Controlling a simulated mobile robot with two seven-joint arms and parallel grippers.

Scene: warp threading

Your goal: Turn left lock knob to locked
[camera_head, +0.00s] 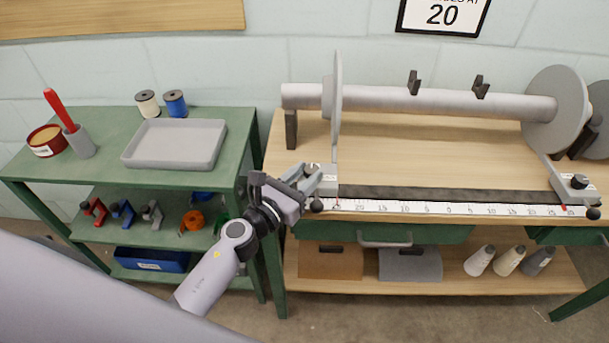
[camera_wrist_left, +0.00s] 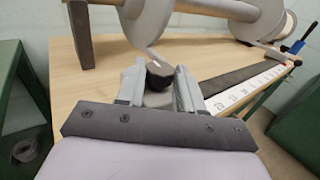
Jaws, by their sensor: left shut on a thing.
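The left lock knob (camera_wrist_left: 158,76) is a dark round knob with a light mark on top, on a small grey block at the left end of the ruler rail. My left gripper (camera_head: 312,176) reaches it from the front left. In the left wrist view the two fingers (camera_wrist_left: 159,88) stand on either side of the knob, shut on it. In the head view the fingers partly hide the knob. The right lock knob (camera_head: 579,181) is black, on a grey block at the right end of the rail. My right gripper is not in view.
A ruler strip (camera_head: 450,208) runs along the front edge of the wooden bench (camera_head: 430,150). A grey roller (camera_head: 440,101) with a left disc (camera_head: 335,120) and a right disc (camera_head: 556,105) lies behind. A green side table holds a grey tray (camera_head: 176,143) and spools.

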